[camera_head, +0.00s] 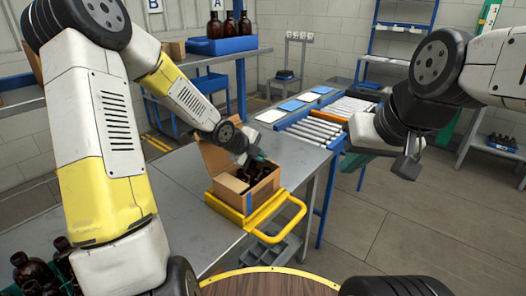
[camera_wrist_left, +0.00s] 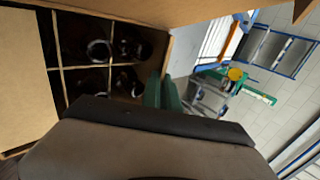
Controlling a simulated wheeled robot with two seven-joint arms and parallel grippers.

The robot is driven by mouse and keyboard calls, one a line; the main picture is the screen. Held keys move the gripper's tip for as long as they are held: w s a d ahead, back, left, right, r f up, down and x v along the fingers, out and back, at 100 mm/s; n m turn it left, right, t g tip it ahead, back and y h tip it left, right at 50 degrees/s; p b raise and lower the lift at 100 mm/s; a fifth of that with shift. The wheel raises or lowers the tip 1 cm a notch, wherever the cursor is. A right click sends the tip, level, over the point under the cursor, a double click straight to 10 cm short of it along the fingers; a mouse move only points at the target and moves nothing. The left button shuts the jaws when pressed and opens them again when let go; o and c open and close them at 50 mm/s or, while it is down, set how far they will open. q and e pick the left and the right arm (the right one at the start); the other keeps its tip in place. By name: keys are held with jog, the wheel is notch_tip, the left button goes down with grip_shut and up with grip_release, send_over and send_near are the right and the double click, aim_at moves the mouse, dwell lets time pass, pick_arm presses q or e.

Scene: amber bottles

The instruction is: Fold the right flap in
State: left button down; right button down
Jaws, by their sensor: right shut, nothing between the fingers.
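An open cardboard box (camera_head: 232,198) holds amber bottles (camera_head: 258,172) between dividers. One flap stands up at its back left (camera_head: 213,156), and a panel lies over its left part (camera_head: 231,182). My left gripper (camera_head: 257,157) is at the box's far right edge. In the left wrist view its green fingers (camera_wrist_left: 163,92) are close together at the box's right wall (camera_wrist_left: 167,50); whether they pinch anything is unclear. The right flap is not clearly made out. My right gripper (camera_head: 407,168) is shut and empty, well right of the box.
The box sits in a yellow holder (camera_head: 252,222) with a handle on the grey table (camera_head: 185,190). A roller conveyor (camera_head: 315,125) lies behind at right. More bottles (camera_head: 35,275) stand at lower left. Floor is clear under my right gripper.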

dwell(0.8)
pick_arm(q)
jog(key=shift+s+a+f+t+h, duration=0.1)
jog(key=shift+s+f+t+h, duration=0.15)
jog(key=shift+t+h, duration=0.3)
jog(key=shift+s+a+f+t+h, duration=0.1)
jog(key=shift+f+t+h, duration=0.2)
jog(key=shift+t, duration=0.35)
jog(key=c, duration=1.6)
grip_release()
jog(key=shift+r, duration=0.1)
jog(key=shift+v, duration=3.9)
jog(key=shift+c, duration=0.4)
